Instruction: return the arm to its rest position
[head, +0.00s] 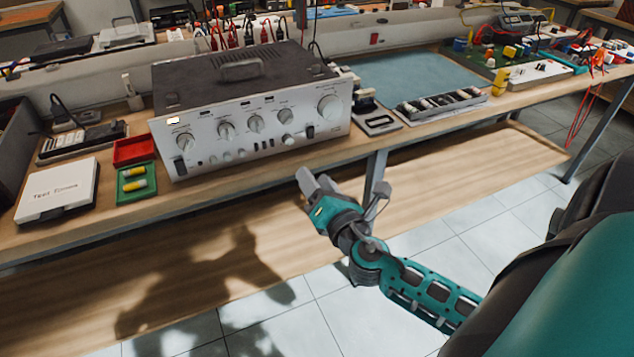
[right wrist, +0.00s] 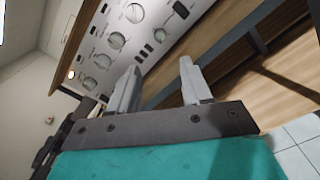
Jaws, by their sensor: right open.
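My right gripper (head: 311,186) is in front of the workbench edge, in the middle of the head view. Its arm comes in from the lower right. In the right wrist view the two grey fingers (right wrist: 160,85) stand apart with nothing between them. They point toward the bench edge, just below the front panel of the silver hi-fi amplifier (head: 250,115). The amplifier's knobs also show in the right wrist view (right wrist: 115,40). The gripper looks apart from the amplifier and the bench. My left gripper is not in view.
The bench (head: 418,132) runs across the view. Left of the amplifier are a red tray (head: 133,150), a green tray (head: 150,170) with yellow cylinders and a white box (head: 58,190). A tray of small parts (head: 440,103) lies to the right. The tiled floor (head: 380,325) in front looks clear.

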